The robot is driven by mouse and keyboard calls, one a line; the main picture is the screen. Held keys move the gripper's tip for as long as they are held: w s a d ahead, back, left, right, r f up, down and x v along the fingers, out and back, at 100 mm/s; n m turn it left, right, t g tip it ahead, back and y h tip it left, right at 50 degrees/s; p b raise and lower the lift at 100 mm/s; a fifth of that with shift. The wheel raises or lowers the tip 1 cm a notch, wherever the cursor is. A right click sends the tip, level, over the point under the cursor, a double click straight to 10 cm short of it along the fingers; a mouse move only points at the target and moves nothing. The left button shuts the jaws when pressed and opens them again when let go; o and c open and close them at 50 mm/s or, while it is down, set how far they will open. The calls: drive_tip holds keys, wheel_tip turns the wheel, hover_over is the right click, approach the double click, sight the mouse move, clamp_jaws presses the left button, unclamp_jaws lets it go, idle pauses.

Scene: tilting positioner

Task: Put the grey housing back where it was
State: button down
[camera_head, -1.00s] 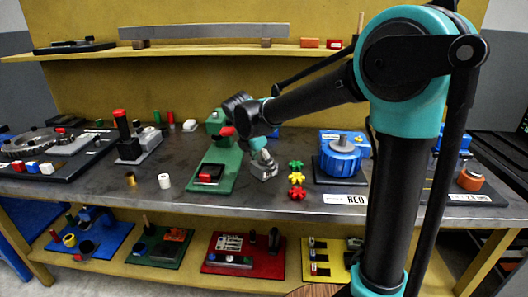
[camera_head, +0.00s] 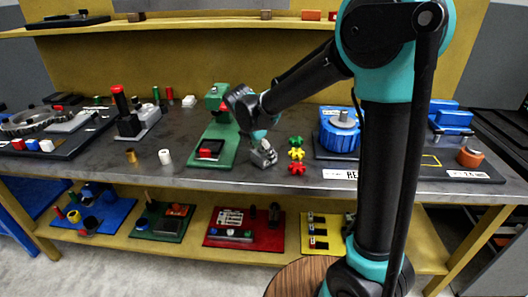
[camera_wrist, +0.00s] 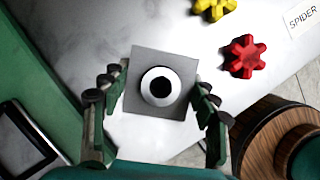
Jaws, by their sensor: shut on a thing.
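The grey housing (camera_wrist: 140,106) is a square grey block with a white ring and a dark round hole in its face. In the wrist view it sits between the two fingers of my gripper (camera_wrist: 160,98), which is shut on it. In the head view my gripper (camera_head: 262,150) holds the small grey housing (camera_head: 265,158) near the bench's front edge, right of the green machine (camera_head: 222,145) and left of the star-shaped pieces. I cannot tell the gap to the bench top. No spot is clearly marked as the housing's former place.
Yellow (camera_wrist: 215,8) and red (camera_wrist: 245,56) star pieces lie close on the right. The blue machine (camera_head: 340,133) stands beyond them. A white cylinder (camera_head: 165,157) and a brass cylinder (camera_head: 131,156) stand left of the green base. A wooden round stool (camera_head: 293,278) is below the front edge.

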drive_tip(key=shift+c, duration=2.2)
unclamp_jaws()
drive_tip(key=v, duration=1.2)
drive_tip(key=shift+s, duration=0.1)
